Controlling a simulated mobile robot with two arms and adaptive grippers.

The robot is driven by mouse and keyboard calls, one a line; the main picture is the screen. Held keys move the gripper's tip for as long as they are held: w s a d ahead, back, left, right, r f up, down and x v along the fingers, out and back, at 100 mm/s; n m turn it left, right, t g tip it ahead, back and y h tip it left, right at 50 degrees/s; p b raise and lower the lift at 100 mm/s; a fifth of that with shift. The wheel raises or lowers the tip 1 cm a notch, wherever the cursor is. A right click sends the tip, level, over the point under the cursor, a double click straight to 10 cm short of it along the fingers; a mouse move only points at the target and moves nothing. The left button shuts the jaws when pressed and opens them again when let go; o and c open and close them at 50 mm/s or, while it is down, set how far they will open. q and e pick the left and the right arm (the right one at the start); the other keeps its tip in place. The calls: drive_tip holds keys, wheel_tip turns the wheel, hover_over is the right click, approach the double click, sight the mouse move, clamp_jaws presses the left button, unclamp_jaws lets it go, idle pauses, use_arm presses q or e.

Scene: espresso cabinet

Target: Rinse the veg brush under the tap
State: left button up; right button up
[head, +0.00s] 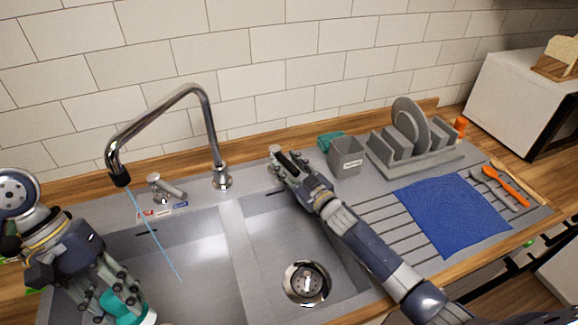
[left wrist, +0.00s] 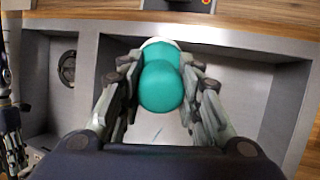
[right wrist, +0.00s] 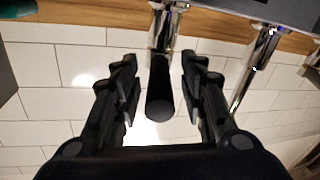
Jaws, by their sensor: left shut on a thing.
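The veg brush (head: 117,303) is teal with a white part. My left gripper (head: 110,295) is shut on it, low over the left basin (head: 195,265). In the left wrist view the brush (left wrist: 162,88) sits between the fingers. The chrome tap (head: 207,110) arches over the left basin, and a thin blue water stream (head: 152,232) runs from its spout. The stream appears to the right of the brush, apart from it. My right gripper (head: 283,162) is behind the right basin. In the right wrist view its open fingers stand either side of a black-ended chrome fitting (right wrist: 160,95), with gaps.
A chrome lever (head: 165,187) stands left of the tap base. Right of my right gripper are a grey cup (head: 346,157), a dish rack (head: 415,158) with plates, and a blue cloth (head: 452,213) on the drainer. Utensils (head: 508,186) lie at the far right.

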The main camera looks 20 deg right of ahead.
wheel_tip(320, 180, up, 10)
idle(0.6)
use_arm(q)
drive_tip(key=shift+r, duration=0.1)
use_arm(e)
drive_tip(key=shift+r, duration=0.1)
